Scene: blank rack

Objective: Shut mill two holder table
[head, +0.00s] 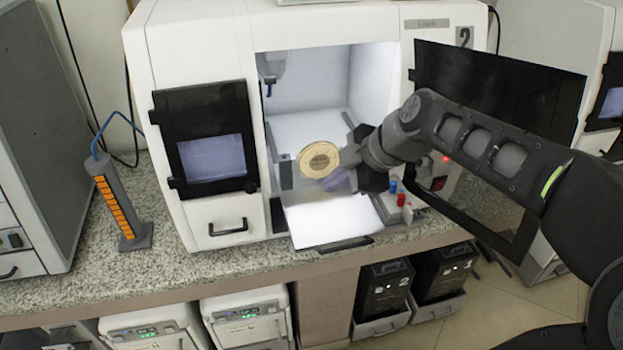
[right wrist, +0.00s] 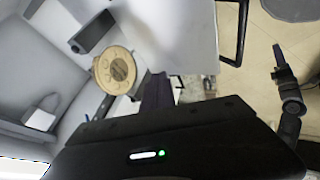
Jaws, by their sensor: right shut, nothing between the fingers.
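Mill two (head: 465,38) is a white machine with a "2" label, and its lit chamber is open. Its holder table (head: 328,220) is a white plate that sticks out past the chamber's front edge; it also shows in the right wrist view (right wrist: 185,35). A round beige disc (head: 319,159) sits upright in a holder at the chamber's mouth and shows in the right wrist view (right wrist: 114,70). My right gripper (head: 340,181) is shut and empty, just right of the disc and above the table. Whether it touches the table is unclear.
The black-framed mill door (head: 490,75) stands open to the right, behind my right arm. Red and blue knobs (head: 401,199) are close to my right wrist. An orange-marked tower (head: 119,200) stands on the granite counter (head: 80,270) at left.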

